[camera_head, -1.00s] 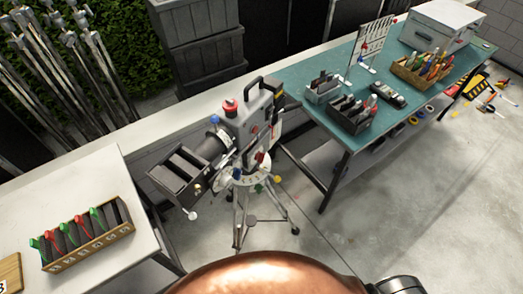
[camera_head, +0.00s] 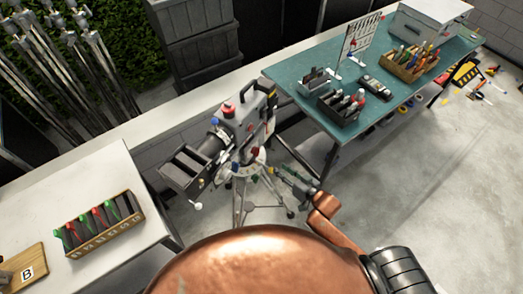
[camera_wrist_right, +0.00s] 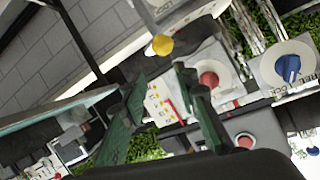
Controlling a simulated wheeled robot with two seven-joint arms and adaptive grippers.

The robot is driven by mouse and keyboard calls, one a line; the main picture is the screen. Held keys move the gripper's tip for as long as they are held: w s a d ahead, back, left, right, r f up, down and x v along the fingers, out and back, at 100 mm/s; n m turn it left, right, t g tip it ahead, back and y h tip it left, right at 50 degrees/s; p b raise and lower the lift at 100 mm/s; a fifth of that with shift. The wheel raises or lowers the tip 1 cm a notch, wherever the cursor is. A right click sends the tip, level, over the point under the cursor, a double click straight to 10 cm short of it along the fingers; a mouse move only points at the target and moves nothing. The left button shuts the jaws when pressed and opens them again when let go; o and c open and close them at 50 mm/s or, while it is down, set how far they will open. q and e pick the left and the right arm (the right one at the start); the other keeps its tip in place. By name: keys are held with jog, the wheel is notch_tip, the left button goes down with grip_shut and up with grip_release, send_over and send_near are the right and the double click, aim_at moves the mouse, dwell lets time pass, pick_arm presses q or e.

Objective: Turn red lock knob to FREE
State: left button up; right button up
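A grey film camera (camera_head: 240,122) stands on a tripod in the middle of the head view. A red knob (camera_head: 255,152) sits low on its near side, at the tripod head. In the wrist view a round red knob (camera_wrist_right: 208,80) sits on a pale plate, just right of the fingers. My right gripper (camera_head: 275,172) is right of and below the red knob in the head view. In the wrist view its green fingers (camera_wrist_right: 158,78) stand apart with nothing held between them. I cannot tell any contact with the knob. My left gripper is not in view.
A blue knob (camera_wrist_right: 288,68) on a lettered plate and a yellow knob (camera_wrist_right: 162,45) are near the red one. A teal workbench (camera_head: 300,90) with trays stands at right, a white table (camera_head: 85,180) with a marker box (camera_head: 100,240) at left. Open floor lies at right.

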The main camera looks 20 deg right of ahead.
aim_at(256, 151)
jog(key=shift+w+a+r+n+t+y+p, duration=0.15)
jog(key=shift+w+a+r+n+y+p, duration=0.1)
jog(key=shift+w+a+r+y, duration=0.8)
jog(key=shift+w+a+r+n+t+y+p, duration=0.15)
jog(key=shift+w+a+r+y, duration=0.5)
jog(key=shift+w+a+y, duration=0.8)
jog(key=shift+w+a+r+n+t+y+p, duration=0.25)
jog(key=shift+w+a+r+y, duration=0.75)
jog(key=shift+w, duration=0.5)
jog(key=shift+f, duration=0.15)
jog(key=shift+c, duration=0.7)
grip_shut()
